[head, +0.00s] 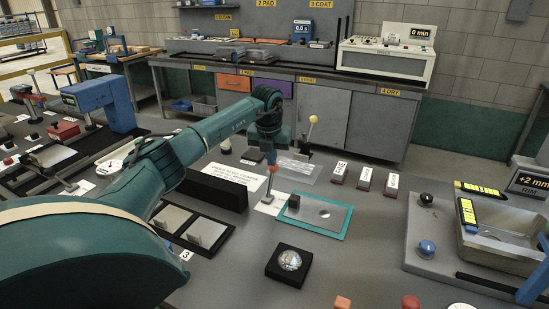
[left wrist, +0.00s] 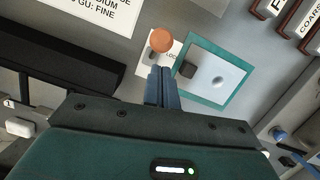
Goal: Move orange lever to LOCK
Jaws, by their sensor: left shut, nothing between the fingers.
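The orange lever (head: 271,181) stands on a white label plate (head: 272,205) on the grey bench, left of a teal-framed plate (head: 318,216). In the left wrist view its round orange knob (left wrist: 162,39) is just beyond my fingertips, over the white label (left wrist: 168,48), whose text is partly hidden and seems to begin "LOC". My left gripper (head: 271,160) points down at the top of the lever. In the left wrist view my left gripper (left wrist: 157,70) has its blue fingers together and empty. Whether they touch the knob cannot be told. My right gripper is out of view.
A black block (head: 216,191) lies left of the lever. A yellow-knobbed lever (head: 313,120) stands behind it. A round clear piece in a black holder (head: 289,263) is in front. Red-brown labelled blocks (head: 364,179) and a metal basin (head: 510,245) are to the right.

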